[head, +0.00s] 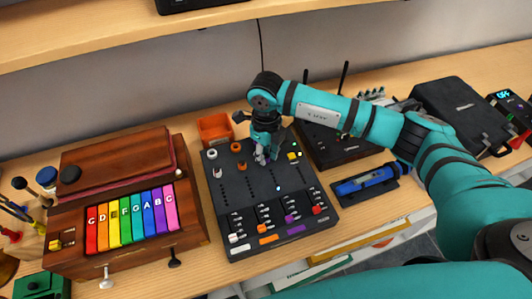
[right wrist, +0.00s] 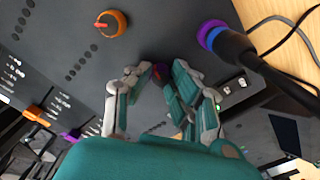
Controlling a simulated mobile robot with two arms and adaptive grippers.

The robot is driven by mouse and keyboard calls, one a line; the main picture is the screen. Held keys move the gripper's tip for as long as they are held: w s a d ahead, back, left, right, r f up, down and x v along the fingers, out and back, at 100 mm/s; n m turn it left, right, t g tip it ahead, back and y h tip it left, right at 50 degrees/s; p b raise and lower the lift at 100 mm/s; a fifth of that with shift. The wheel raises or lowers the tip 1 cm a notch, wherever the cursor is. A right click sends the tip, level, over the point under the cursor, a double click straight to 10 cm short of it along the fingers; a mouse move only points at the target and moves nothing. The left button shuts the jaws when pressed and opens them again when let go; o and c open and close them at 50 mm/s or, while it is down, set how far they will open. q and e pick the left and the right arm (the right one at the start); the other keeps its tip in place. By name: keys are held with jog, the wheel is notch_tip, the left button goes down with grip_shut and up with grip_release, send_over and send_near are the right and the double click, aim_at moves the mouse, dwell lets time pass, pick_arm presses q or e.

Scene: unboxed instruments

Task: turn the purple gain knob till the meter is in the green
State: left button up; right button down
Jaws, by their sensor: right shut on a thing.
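The black mixer (head: 235,190) lies on the bench with a white knob (head: 212,154), an orange knob (head: 236,147) and columns of small meter dots. My right gripper (head: 264,157) is over its back edge area, right of the orange knob. One small bright bluish dot (head: 278,188) shows on the mixer; I cannot tell which meter colour is lit. My left gripper is not in view.
A wooden instrument with rainbow keys (head: 131,219) stands left of the mixer. An orange bin (head: 215,130) is behind it, and a blue device (head: 366,181) lies to the right.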

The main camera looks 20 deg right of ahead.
aim_at(267, 156)
jog(key=m+b, duration=0.2)
jog(key=m, duration=0.2)
jog(key=shift+b, duration=0.35)
jog(key=shift+m+b, duration=1)
jog(key=shift+m, duration=1.2)
jog(key=shift+r, duration=0.1)
jog(key=c, duration=1.2)
grip_release()
jog(key=shift+o, duration=0.2)
notch_tip(267, 156, up, 12)
